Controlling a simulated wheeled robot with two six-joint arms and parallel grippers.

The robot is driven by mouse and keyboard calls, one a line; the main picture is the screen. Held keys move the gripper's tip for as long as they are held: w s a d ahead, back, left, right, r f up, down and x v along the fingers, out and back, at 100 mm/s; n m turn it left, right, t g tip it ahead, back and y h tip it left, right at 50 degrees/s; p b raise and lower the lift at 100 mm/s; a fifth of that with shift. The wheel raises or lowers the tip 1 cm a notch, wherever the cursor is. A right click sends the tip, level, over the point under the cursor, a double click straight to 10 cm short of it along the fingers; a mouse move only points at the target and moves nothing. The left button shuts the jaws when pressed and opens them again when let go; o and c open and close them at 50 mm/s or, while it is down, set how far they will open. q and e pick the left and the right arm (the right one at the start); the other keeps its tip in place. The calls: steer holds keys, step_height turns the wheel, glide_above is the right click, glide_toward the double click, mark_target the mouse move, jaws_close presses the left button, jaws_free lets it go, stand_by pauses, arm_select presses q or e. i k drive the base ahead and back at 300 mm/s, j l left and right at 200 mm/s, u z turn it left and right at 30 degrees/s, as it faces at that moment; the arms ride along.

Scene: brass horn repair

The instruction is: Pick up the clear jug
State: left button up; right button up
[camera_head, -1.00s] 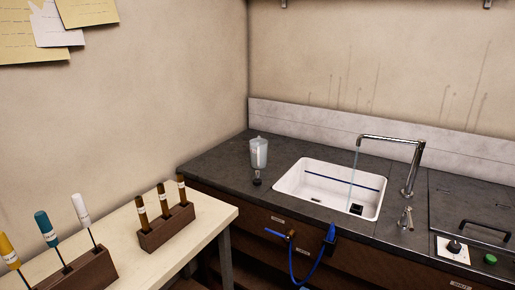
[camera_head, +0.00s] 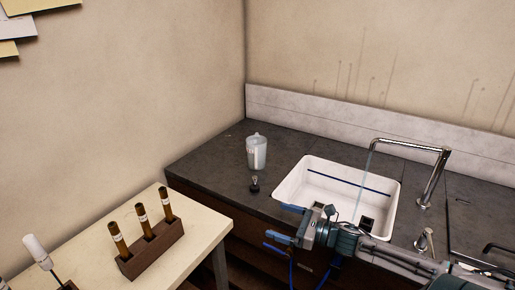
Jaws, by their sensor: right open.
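The clear jug (camera_head: 257,153) stands upright on the dark counter, left of the sink and near the back wall. It looks greyish and translucent, with faint marks on its side. My right gripper (camera_head: 281,223) comes in from the lower right in front of the counter's edge, below and a little right of the jug. Its blue-tipped fingers point left, apart from each other, with nothing between them. The jug is clear of the gripper. My left gripper is not in view.
A small dark knob-like item (camera_head: 254,187) stands just in front of the jug. A white sink (camera_head: 318,172) with a running tap (camera_head: 437,175) is to the right. A pale table (camera_head: 205,235) with a wooden rack (camera_head: 152,249) of brown-handled tools is at lower left.

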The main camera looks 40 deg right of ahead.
mark_target(256, 156)
steer(key=i+l, duration=0.95)
steer(key=l, duration=0.25)
